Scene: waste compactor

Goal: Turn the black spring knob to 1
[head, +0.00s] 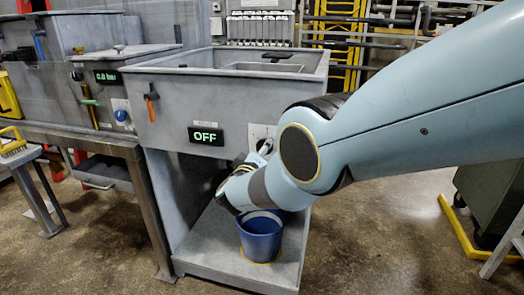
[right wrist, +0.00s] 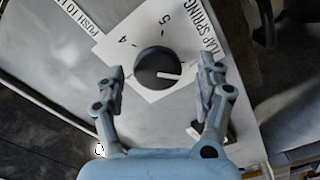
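The black spring knob (right wrist: 158,68) sits on a white dial plate (right wrist: 128,45) with "4", "5" and part of a "FLAP SPRING" label readable. Its white pointer line points to the right in the right wrist view; the number there cannot be read. My right gripper (right wrist: 162,80) is open, with one finger on each side of the knob and gaps showing between. In the head view the knob (head: 265,146) is partly hidden by my right gripper (head: 256,158) on the cabinet front. My left gripper is not in view.
An "OFF" display (head: 206,136) and an orange-handled lever (head: 151,101) are on the same cabinet front. A blue bucket (head: 262,237) stands on the low shelf under my right arm. A blue knob (head: 121,115) is on the neighbouring unit at left.

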